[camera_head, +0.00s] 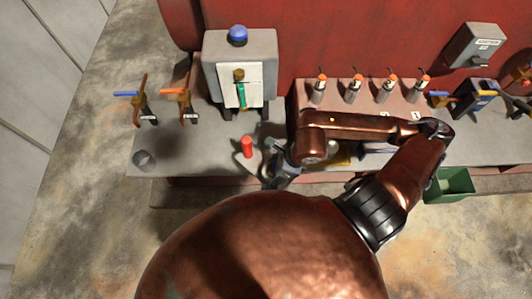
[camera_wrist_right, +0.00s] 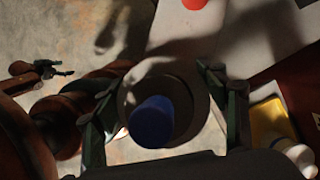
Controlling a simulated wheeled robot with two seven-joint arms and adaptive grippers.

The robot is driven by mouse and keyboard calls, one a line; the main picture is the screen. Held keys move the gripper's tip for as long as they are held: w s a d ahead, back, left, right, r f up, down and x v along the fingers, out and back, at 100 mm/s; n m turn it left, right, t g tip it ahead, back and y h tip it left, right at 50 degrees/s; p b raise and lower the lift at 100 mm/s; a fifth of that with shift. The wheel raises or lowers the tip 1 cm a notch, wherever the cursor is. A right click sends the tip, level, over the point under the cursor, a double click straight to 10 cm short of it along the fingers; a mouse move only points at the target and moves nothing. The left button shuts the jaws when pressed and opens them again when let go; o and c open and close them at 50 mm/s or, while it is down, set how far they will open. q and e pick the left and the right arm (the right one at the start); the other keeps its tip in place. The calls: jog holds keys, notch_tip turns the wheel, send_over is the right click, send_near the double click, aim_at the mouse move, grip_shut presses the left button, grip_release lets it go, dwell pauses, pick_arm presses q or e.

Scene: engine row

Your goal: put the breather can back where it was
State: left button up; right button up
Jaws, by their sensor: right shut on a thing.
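My right gripper (camera_head: 280,174) is over the front edge of the grey bench, just right of a red cylinder. In the right wrist view the gripper (camera_wrist_right: 165,112) is shut on a dark round can (camera_wrist_right: 194,88), which I take to be the breather can. A blue round part (camera_wrist_right: 152,122) shows within the can's outline. In the head view the can is mostly hidden by the gripper, and I cannot tell whether it touches the bench. My left gripper is not in view.
The red cylinder (camera_head: 247,147) stands on the grey bench (camera_head: 205,150). A grey box (camera_head: 262,55) with a blue cap (camera_head: 237,36) stands behind. Several orange-tipped plugs (camera_head: 354,90) and a green bin (camera_head: 448,185) are to the right.

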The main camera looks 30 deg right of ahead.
jog(key=shift+w+d+f+b, duration=0.45)
jog(key=shift+w+f+b, duration=0.3)
jog(key=shift+b, duration=1.55)
jog(key=w+d+f, duration=0.2)
jog(key=w, duration=0.1)
jog(key=w+d+f, duration=0.1)
jog(key=w+f, duration=0.1)
jog(key=w, duration=0.1)
jog(key=w+d+f, duration=0.2)
jog(key=w+f, duration=0.1)
jog(key=shift+w+d+f, duration=0.1)
jog(key=shift+w+d, duration=0.05)
jog(key=shift+d, duration=0.2)
jog(key=shift+w+d+f, duration=0.25)
jog(key=shift+w+f, duration=0.15)
jog(key=shift+f, duration=0.2)
jog(key=shift+f+p, duration=0.3)
jog(key=shift+f, duration=1.2)
jog(key=o, duration=1.6)
jog(key=shift+o, duration=0.2)
